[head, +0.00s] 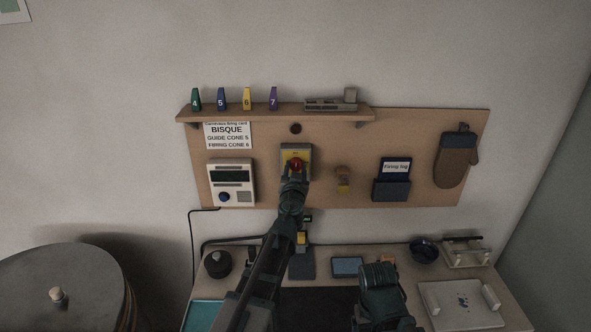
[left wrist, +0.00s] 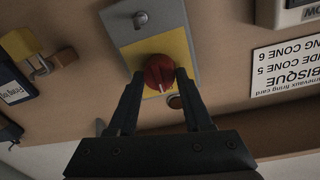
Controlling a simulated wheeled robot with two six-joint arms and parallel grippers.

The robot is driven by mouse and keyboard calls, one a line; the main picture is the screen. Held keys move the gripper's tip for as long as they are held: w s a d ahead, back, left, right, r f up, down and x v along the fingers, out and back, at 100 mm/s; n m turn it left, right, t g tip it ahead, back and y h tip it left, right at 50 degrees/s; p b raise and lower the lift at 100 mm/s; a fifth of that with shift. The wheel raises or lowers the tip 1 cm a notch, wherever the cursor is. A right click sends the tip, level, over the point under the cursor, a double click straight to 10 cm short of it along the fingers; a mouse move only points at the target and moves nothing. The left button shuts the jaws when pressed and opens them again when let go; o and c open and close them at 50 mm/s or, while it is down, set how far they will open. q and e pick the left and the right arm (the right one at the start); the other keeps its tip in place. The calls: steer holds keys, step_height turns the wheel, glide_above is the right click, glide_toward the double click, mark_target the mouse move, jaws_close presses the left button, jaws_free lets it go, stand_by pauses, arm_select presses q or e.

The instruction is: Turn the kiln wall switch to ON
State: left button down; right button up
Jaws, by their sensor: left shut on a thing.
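The kiln wall switch (head: 306,151) is a grey box with a yellow plate on the pegboard; it also shows in the left wrist view (left wrist: 177,44). Its red round knob (left wrist: 159,72) has a white pointer line, which runs toward the bottom of that upside-down wrist picture, so roughly upward on the wall. My left gripper (left wrist: 159,88) is shut on the knob, one finger on each side; it also shows in the head view (head: 295,171), where it hides the lower part of the switch. I cannot read any ON or OFF marks. Only a dark part of my right arm shows, at bottom right.
A controller (head: 231,182) hangs left of the switch, under a firing card (head: 228,135). A shelf (head: 275,112) with several cones runs above. A brass-coloured padlock (head: 342,184), a log holder (head: 391,188) and a mitt (head: 456,160) hang to the right. A cluttered bench (head: 416,270) stands below.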

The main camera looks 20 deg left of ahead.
arm_select(q)
steer(key=m, duration=0.4)
steer(key=shift+m+p, duration=0.3)
steer(key=m, duration=0.4)
steer(key=shift+d+g, duration=0.1)
steer(key=shift+g, duration=0.2)
steer(key=m, duration=0.4)
steer(key=shift+d+y+p, duration=0.1)
steer(key=shift+y+p, duration=0.2)
steer(key=shift+y, duration=0.1)
steer(key=shift+m, duration=2)
steer(key=shift+c, duration=1.6)
jaws_free()
